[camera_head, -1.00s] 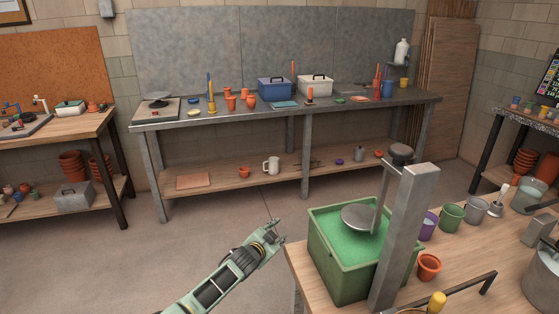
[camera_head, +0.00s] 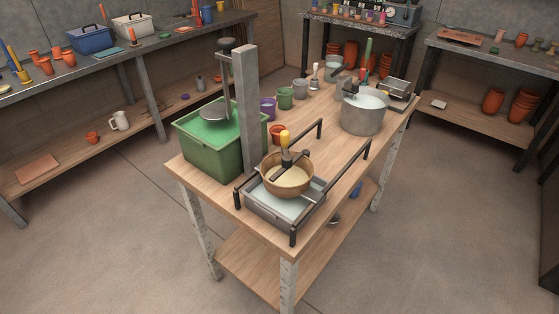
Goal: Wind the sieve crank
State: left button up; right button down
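The round wooden sieve (camera_head: 266,181) sits over a grey rectangular tray (camera_head: 262,209) at the near end of the wooden table, with pale contents inside. A dark crank (camera_head: 297,156) lies across the top of the sieve, with an upright yellow handle (camera_head: 285,137) on it. Dark rails (camera_head: 345,175) run along both sides of the tray. Neither of my grippers shows in the head view.
A green tub (camera_head: 212,158) and a tall grey post (camera_head: 246,110) stand left of the sieve. A terracotta pot (camera_head: 278,130), coloured cups and a large metal pot (camera_head: 362,116) stand farther back. Open floor surrounds the table's near end.

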aim_at(288, 160)
jog(key=u, duration=1.65)
jog(key=l+u, duration=0.15)
jog(key=l, duration=0.3)
jog(key=k+l+u, duration=0.2)
jog(key=l, duration=0.25)
jog(key=l+u, duration=0.15)
jog(key=l, duration=0.3)
jog(key=l+u, duration=0.15)
jog(key=l, duration=0.25)
jog(key=k+l+u, duration=0.15)
jog(key=l, duration=0.25)
